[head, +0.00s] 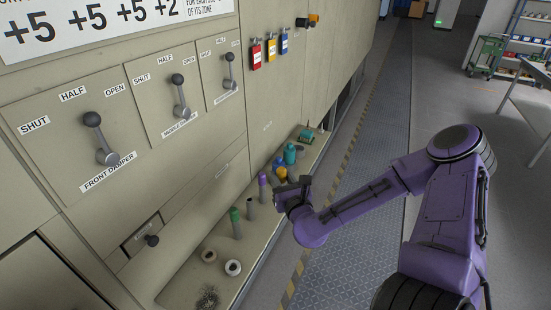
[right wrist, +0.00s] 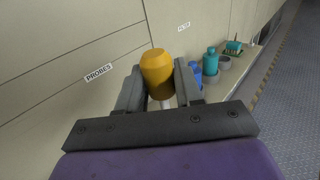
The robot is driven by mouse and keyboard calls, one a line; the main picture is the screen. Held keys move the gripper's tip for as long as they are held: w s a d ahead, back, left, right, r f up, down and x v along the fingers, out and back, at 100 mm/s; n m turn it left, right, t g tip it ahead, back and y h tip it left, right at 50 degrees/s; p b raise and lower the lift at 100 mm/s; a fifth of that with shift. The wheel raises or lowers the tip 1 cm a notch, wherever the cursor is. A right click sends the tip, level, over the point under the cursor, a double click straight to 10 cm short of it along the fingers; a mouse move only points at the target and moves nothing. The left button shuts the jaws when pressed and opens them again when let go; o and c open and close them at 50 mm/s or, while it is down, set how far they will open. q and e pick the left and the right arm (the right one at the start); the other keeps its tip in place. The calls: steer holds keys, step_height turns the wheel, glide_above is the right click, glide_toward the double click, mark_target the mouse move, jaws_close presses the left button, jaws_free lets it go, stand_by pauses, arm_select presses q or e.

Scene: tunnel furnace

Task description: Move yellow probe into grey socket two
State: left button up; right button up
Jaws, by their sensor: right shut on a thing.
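The yellow probe (head: 281,174) has a rounded yellow handle and stands roughly upright at the ledge. My right gripper (head: 291,191) is shut on it. In the right wrist view the yellow handle (right wrist: 157,73) shows between the two fingers of the right gripper (right wrist: 160,88), with a bit of pale shaft below. Its lower end is hidden, so I cannot tell whether it sits in a holder. A short grey cylinder with a dark top (head: 250,204) stands on the ledge, left of the gripper. No number shows, so I cannot tell which socket is two. My left gripper is not in view.
The ledge (head: 183,291) also bears a green probe (head: 235,222), a purple probe (head: 262,185), a teal one (head: 290,153), two pale rings (head: 233,267) and a dark brush (head: 207,298). The furnace wall with damper levers (head: 101,138) rises close behind.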

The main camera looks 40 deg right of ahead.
steer(key=w+a+f+b, duration=0.4)
steer(key=w+b, duration=0.6)
steer(key=b, duration=0.1)
steer(key=shift+w+a+f+b, duration=0.15)
steer(key=shift+w+a+b, duration=0.2)
stand_by(0.6)
steer(key=shift+s+a, duration=0.1)
steer(key=shift+s, duration=0.15)
steer(key=shift+b, duration=0.3)
steer(key=shift+f+b, duration=0.6)
steer(key=shift+b, duration=0.1)
